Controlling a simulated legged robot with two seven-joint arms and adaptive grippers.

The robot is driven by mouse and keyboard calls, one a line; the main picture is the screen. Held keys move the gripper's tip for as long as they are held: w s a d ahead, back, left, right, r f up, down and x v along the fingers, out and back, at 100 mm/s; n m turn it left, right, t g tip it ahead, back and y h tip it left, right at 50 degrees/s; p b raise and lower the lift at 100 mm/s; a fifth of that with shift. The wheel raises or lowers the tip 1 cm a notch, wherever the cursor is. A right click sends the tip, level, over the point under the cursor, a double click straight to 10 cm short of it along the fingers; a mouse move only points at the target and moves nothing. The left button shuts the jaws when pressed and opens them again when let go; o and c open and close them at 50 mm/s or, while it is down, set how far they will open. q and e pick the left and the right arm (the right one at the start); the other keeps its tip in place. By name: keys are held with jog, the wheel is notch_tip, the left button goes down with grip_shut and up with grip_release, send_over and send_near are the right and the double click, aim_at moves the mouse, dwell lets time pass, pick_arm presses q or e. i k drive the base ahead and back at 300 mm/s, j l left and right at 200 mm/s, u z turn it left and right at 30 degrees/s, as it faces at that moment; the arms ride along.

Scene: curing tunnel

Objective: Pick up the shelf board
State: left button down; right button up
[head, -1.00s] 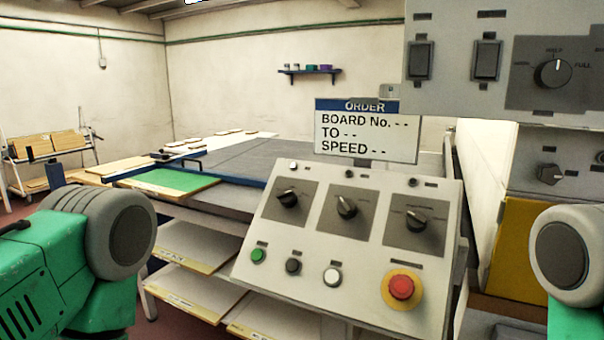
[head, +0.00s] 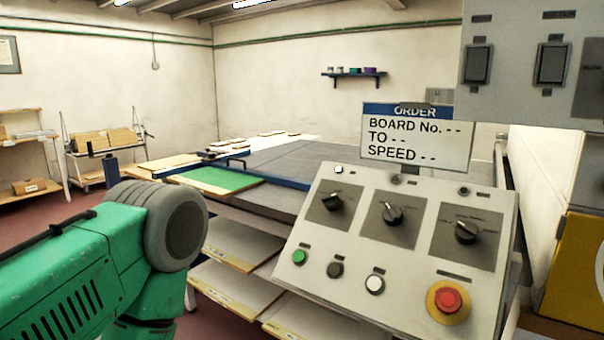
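Several pale boards lie flat on shelves under the machine table, left of the control panel: an upper shelf board (head: 245,241), a middle one (head: 238,284) and a lower one (head: 290,325). Their front edges are yellowish with small labels. I cannot tell which one is the task's shelf board. Part of my green left arm fills the lower left, in front of the shelves' left side. Neither gripper is in view.
A control panel (head: 396,225) with knobs, buttons and a red stop button (head: 448,301) stands at the front right. An order sign (head: 416,137) reads blank entries.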

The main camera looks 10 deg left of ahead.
aim_at(221, 184)
jog(key=i+j, duration=0.15)
jog(key=j, duration=0.3)
jog(key=i+j+u, duration=0.1)
jog(key=j, duration=0.3)
jog(key=i+j, duration=0.2)
jog(key=j, duration=0.2)
jog(key=i+j+u, duration=0.1)
jog(key=j, duration=0.35)
jog(key=i+j, duration=0.25)
jog(key=j, duration=0.15)
jog(key=u, duration=0.05)
